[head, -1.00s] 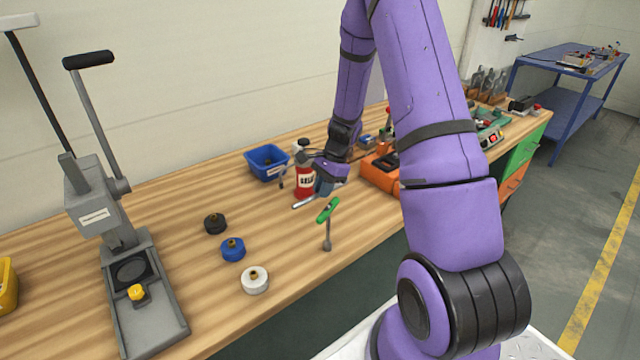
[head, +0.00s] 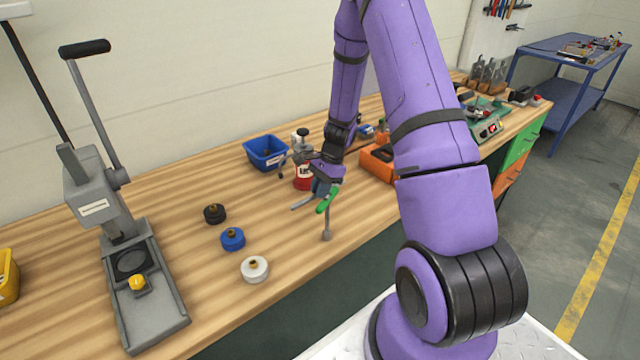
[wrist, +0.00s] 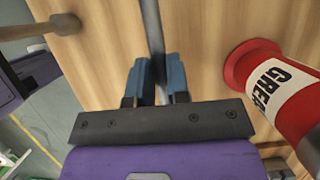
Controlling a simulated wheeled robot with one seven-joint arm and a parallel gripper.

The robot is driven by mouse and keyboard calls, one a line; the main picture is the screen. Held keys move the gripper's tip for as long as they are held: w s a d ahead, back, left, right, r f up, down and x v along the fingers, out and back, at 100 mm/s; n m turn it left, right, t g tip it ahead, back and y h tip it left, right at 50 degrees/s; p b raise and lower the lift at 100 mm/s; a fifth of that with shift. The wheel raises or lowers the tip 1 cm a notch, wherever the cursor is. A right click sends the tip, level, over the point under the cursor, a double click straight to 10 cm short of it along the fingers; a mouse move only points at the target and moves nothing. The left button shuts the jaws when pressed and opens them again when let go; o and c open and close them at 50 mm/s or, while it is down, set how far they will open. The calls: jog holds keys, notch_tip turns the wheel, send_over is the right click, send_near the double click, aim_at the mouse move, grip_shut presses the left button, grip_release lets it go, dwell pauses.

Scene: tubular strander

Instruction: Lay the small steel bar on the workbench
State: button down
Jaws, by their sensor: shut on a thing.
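The small steel bar (wrist: 152,32) is a thin grey rod between the two blue fingertips of my gripper (wrist: 158,80) in the wrist view. The fingers are shut on it. In the head view my gripper (head: 322,186) is low over the workbench (head: 345,240), and the bar's grey end (head: 301,205) sticks out to its left. I cannot tell whether the bar touches the wood.
A green-handled tool (head: 327,203) stands upright right beside my gripper. A red grease can (wrist: 265,75) is close on the other side. A blue bin (head: 265,153), several round knobbed pieces and a lever press (head: 140,290) are on the bench. Bare wood lies at the front.

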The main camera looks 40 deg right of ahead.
jog(key=shift+f, duration=1.55)
jog(key=c, duration=1)
grip_release()
jog(key=v, duration=1)
jog(key=shift+d+r, duration=0.15)
jog(key=shift+r, duration=0.25)
